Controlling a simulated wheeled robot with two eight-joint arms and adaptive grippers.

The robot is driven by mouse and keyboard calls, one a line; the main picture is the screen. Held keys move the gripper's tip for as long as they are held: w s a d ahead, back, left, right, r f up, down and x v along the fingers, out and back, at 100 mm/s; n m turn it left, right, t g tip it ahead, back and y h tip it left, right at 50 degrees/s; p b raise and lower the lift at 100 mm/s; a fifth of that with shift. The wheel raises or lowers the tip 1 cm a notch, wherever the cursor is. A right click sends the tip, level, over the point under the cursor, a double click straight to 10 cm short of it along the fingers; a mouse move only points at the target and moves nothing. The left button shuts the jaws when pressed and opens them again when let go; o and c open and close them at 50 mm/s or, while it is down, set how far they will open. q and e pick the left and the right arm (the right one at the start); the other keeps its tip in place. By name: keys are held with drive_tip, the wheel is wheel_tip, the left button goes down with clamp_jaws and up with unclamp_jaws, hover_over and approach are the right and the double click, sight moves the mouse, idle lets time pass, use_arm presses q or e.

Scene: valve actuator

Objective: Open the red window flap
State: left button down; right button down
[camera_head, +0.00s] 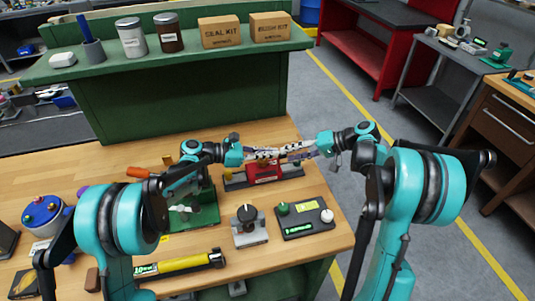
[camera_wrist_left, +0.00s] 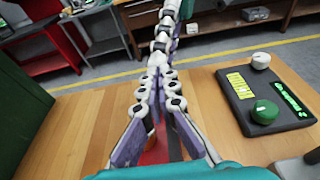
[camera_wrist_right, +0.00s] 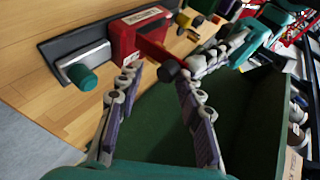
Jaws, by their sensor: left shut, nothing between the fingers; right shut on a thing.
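The red unit (camera_head: 264,174) sits on a dark base on the wooden bench, and both grippers are above it. In the right wrist view the red unit (camera_wrist_right: 128,40) has a red flap (camera_wrist_right: 153,53) reaching out from it to a dark round knob (camera_wrist_right: 171,70). My right gripper (camera_wrist_right: 160,84) is shut on the knob at its fingertips; it also shows in the head view (camera_head: 296,150). My left gripper (camera_wrist_left: 158,72) is shut and empty, its fingertips meeting close to the right gripper. Fingers hide most of the flap in the head view.
A yellow cylinder (camera_head: 181,265) lies near the front edge. A green shelf (camera_head: 190,95) with jars and kit boxes stands behind the bench.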

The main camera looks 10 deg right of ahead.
use_arm(q)
drive_tip(key=shift+s+d, duration=0.15)
drive_tip(key=shift+d, duration=0.4)
use_arm(e)
drive_tip(key=shift+s+d+f, duration=0.1)
drive_tip(key=shift+s+f, duration=0.15)
drive_tip(key=shift+f, duration=0.45)
drive_tip(key=c, duration=1.4)
unclamp_jaws()
use_arm(q)
drive_tip(key=shift+f, duration=0.1)
use_arm(e)
drive_tip(key=shift+o, duration=0.2)
drive_tip(key=shift+w+a, duration=0.1)
drive_tip(key=shift+a, duration=0.1)
use_arm(q)
drive_tip(key=shift+w+f, duration=0.1)
drive_tip(key=shift+w, duration=0.2)
use_arm(e)
drive_tip(key=shift+w+f, duration=0.1)
drive_tip(key=shift+d, duration=0.2)
